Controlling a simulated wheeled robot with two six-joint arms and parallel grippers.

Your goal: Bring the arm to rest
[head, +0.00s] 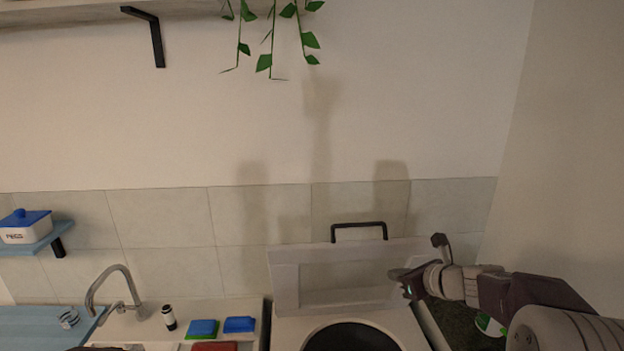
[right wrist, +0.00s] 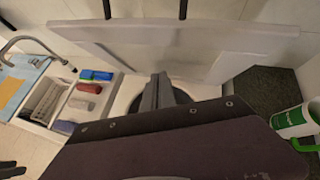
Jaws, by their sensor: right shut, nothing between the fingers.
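My right gripper (head: 402,281) comes in from the right in the head view and hangs in the air in front of a raised white lid or panel with a black handle. Its fingers are together and hold nothing. In the right wrist view the closed fingers (right wrist: 157,92) point toward the stove, over a dark round burner (right wrist: 183,98). My left gripper is not in the head view.
The white panel (head: 285,285) stands behind the burner (head: 352,338). Left are a tap (head: 112,285), blue sponge (head: 239,324), green-blue sponge (head: 202,328) and a small dark-and-white bottle (head: 169,318). A green-and-white container (right wrist: 294,122) stands right, near a dark surface (right wrist: 250,92).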

